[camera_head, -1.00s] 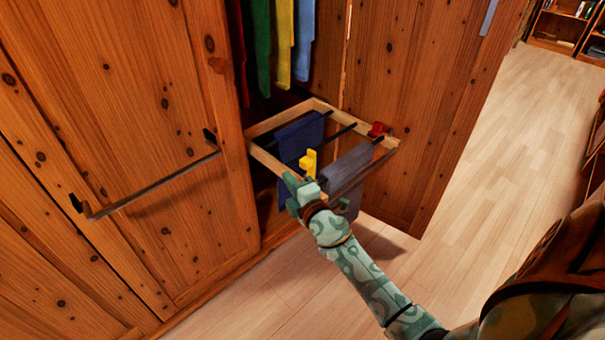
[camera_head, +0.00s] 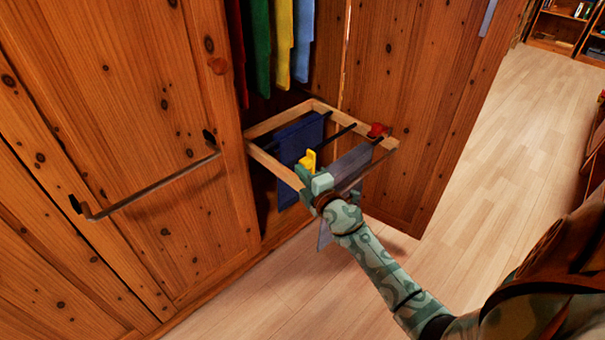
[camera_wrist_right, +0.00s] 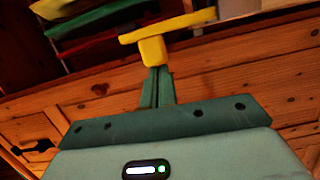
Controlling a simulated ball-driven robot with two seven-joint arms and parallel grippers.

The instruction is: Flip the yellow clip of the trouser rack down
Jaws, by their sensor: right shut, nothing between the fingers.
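The trouser rack (camera_head: 268,162) is a wooden frame pulled out of the wardrobe. The yellow clip (camera_head: 309,158) stands up at its front bar, its lower part hidden behind my right gripper (camera_head: 308,178). In the right wrist view, the yellow clip (camera_wrist_right: 153,50) shows a block with a long flat arm, directly beyond the shut fingertips (camera_wrist_right: 157,75). The fingers look very close to the block; I cannot tell whether they touch it. My right gripper is shut and empty. A red clip (camera_head: 377,130) sits at the rack's right corner. My left gripper is not in view.
Blue trousers (camera_head: 297,145) and grey trousers (camera_head: 350,165) hang on the rack's dark rods. Coloured clothes (camera_head: 282,45) hang above. The wardrobe door (camera_head: 425,100) is at the right, and a bar handle (camera_head: 150,185) juts out at the left. The floor (camera_head: 480,160) at right is clear.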

